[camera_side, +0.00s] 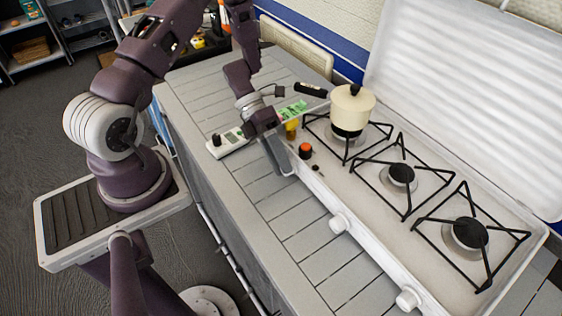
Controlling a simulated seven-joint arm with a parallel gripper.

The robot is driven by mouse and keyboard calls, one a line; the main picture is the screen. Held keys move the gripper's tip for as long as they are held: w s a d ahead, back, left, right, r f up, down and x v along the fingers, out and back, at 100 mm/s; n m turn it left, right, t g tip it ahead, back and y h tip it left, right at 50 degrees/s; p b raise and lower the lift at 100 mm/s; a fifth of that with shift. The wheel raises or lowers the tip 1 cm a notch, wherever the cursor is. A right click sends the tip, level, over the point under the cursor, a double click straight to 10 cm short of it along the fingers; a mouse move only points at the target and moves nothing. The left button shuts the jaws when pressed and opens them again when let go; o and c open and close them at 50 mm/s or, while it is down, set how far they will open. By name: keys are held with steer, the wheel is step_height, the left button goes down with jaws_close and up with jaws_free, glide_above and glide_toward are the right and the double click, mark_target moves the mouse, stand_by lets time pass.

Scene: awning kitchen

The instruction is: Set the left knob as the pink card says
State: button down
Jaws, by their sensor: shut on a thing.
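The stove (380,230) has a row of white knobs on its front edge: a middle knob (339,224) and a right knob (407,299) show plainly. My gripper (284,168) is at the left end of that front edge, shut on the left knob, which its fingers hide. The knob's setting cannot be read. No pink card can be made out; a green card (293,110) lies behind my gripper.
A cream pot (352,108) stands on the left burner; the middle burner (401,174) and right burner (470,234) are bare. A white device (228,142) lies on the slatted counter (290,225), near an orange-topped jar (305,150). The counter's front is clear.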

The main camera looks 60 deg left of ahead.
steer(key=shift+a+f+h, duration=0.1)
steer(key=shift+f+h, duration=0.05)
steer(key=shift+h, duration=0.75)
steer(key=shift+a+f+h, duration=0.1)
steer(key=shift+f+h, duration=0.05)
steer(key=shift+h, duration=0.75)
steer(key=c, duration=1.1)
jaws_free()
